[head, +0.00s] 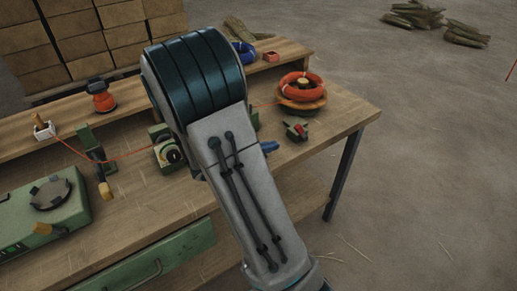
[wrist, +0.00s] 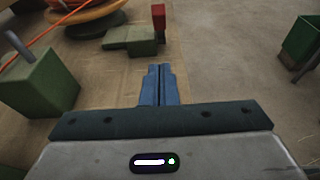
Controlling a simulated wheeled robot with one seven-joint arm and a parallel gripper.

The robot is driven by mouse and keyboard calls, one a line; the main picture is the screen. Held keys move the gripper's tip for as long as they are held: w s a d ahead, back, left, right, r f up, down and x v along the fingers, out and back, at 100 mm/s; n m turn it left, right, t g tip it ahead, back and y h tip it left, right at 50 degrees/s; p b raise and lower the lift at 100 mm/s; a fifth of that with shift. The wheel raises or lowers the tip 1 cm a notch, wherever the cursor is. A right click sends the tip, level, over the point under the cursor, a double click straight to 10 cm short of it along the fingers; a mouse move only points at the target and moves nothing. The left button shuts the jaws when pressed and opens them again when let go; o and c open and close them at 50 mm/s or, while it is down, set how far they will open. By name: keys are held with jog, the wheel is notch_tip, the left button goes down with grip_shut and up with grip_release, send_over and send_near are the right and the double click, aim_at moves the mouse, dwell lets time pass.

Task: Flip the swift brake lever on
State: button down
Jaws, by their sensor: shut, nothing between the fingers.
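The swift (head: 302,102) is a round wooden disc bearing an orange coil (head: 296,84) near the bench's right end. The brake beside it is a small green block (head: 290,135) with a red-tipped lever (head: 300,129). In the wrist view the green brake block (wrist: 130,38) lies ahead and slightly left, with the red lever tip (wrist: 158,12) at its right end. My gripper (wrist: 158,68) is shut and empty, its blue fingers pointing towards the brake and apart from it. In the head view its blue fingertips (head: 271,147) show just left of the brake.
A green block with a grey post (wrist: 38,80) stands left of my fingers. A dark green box (wrist: 302,42) is at the upper right of the wrist view. An orange-red line (head: 130,155) runs across the wooden bench (head: 345,105). Bench surface right of the brake is clear.

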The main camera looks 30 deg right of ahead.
aim_at(299, 129)
jog(key=x, duration=0.3)
jog(key=shift+d, duration=0.35)
jog(key=shift+d+r, duration=0.75)
jog(key=shift+d, duration=0.25)
jog(key=shift+w+d+r, duration=0.15)
jog(key=shift+d+r, duration=0.1)
jog(key=shift+d, duration=0.2)
jog(key=shift+r+p, duration=0.15)
jog(key=shift+p, duration=0.2)
